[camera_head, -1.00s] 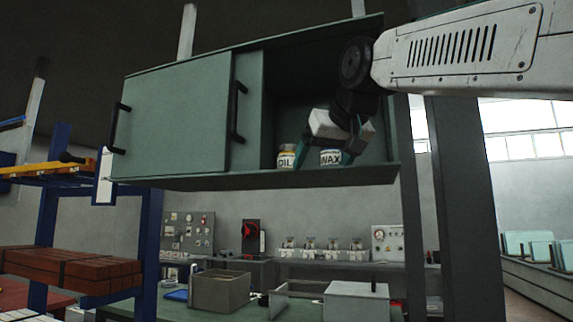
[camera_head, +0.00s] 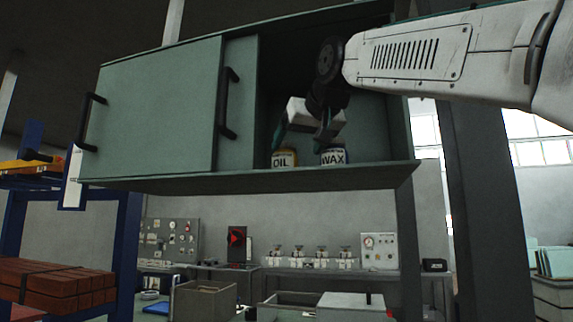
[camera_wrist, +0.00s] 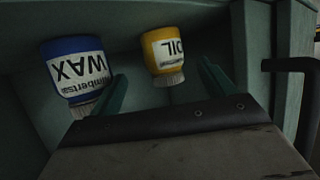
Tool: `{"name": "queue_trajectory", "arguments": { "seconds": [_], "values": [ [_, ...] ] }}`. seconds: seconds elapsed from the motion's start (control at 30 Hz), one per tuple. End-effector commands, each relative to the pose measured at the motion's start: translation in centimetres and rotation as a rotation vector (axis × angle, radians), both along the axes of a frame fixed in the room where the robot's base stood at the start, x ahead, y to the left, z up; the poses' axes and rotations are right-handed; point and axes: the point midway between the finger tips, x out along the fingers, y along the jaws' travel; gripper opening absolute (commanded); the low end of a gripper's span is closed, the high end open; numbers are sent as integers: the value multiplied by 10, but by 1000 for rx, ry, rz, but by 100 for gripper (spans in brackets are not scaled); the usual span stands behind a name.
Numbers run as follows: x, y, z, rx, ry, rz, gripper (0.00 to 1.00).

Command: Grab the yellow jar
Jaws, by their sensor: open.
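The yellow jar labelled OIL (camera_head: 284,158) stands on the shelf of the open cabinet section. In the wrist view the yellow jar (camera_wrist: 162,50) appears upside down, ahead of and between the two teal fingers. My gripper (camera_head: 301,137) is open and empty, above and in front of the jars in the head view. The wrist view also shows my gripper (camera_wrist: 163,85) with its fingers apart, one to each side of the yellow jar's line. I cannot tell whether the fingers reach around it.
A blue and white WAX jar (camera_head: 333,156) stands just right of the yellow jar; it is at left in the wrist view (camera_wrist: 77,70), near the left finger. The green cabinet (camera_head: 155,110) has a closed panel at left with dark handles. Its side wall bounds the opening at right.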

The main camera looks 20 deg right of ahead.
Motion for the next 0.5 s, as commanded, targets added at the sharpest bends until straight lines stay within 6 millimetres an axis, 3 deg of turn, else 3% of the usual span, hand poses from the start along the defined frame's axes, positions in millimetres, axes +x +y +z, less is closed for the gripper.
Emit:
{"name": "queue_trajectory", "arguments": {
  "seconds": [0.2, 0.5],
  "values": [
    [36, 10, -15, 0, 2, 12, 82],
    [62, 7, -24, 0, 2, 9, 82]
  ]
}}
